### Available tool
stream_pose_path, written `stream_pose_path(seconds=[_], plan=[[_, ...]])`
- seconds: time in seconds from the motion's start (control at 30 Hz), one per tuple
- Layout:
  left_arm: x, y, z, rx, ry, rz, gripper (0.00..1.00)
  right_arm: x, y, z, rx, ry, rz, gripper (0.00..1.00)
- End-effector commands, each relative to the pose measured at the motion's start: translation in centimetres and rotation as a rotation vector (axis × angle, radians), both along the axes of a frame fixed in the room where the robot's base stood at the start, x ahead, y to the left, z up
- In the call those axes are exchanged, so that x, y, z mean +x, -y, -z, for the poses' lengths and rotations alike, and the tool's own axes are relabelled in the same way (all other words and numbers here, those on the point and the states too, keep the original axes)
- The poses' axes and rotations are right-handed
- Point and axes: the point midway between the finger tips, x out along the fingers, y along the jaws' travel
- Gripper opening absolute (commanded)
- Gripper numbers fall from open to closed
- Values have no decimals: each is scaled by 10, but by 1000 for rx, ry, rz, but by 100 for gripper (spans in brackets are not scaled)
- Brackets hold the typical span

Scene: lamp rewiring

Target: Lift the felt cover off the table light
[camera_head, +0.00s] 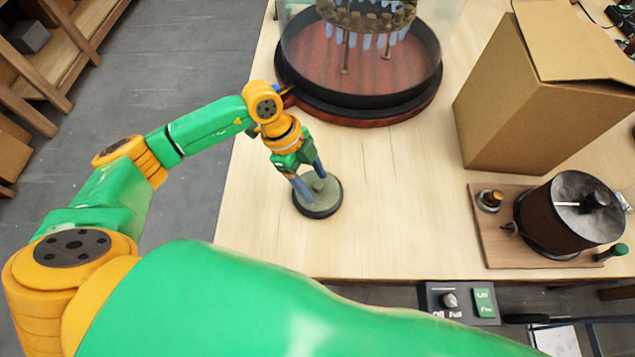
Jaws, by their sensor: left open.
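A low round grey-green felt-like cover (326,199) with a small knob on top sits on a dark round base (318,215), near the table's left front. It looks like the felt cover on the table light; the light itself is hidden. My left gripper (310,182) is open, pointing down at the cover, with its two blue-grey fingers on either side near the knob. I cannot tell whether the fingers touch it. My right gripper is out of view.
A glass-domed fixture on a round dark-red base (360,112) stands just behind. A cardboard box (535,110) and a brown drum (545,220) on a wooden board (482,240) stand to the right. A control box (460,302) is at the front edge. The table's middle is clear.

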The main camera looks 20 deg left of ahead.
Motion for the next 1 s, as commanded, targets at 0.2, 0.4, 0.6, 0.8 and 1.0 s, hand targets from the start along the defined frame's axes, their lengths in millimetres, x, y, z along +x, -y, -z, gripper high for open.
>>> stream_pose_path(seconds=[0.2,0.4,0.6,0.8,1.0], plan=[[0,4,9,-1,2,-1,65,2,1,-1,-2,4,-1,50],[0,3,9,-1,1,0,29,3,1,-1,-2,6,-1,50],[0,3,9,-2,1,0,0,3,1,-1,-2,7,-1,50],[0,3,9,-2,2,-1,0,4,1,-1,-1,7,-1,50],[1,4,-5,-3,6,2,0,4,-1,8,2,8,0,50]])
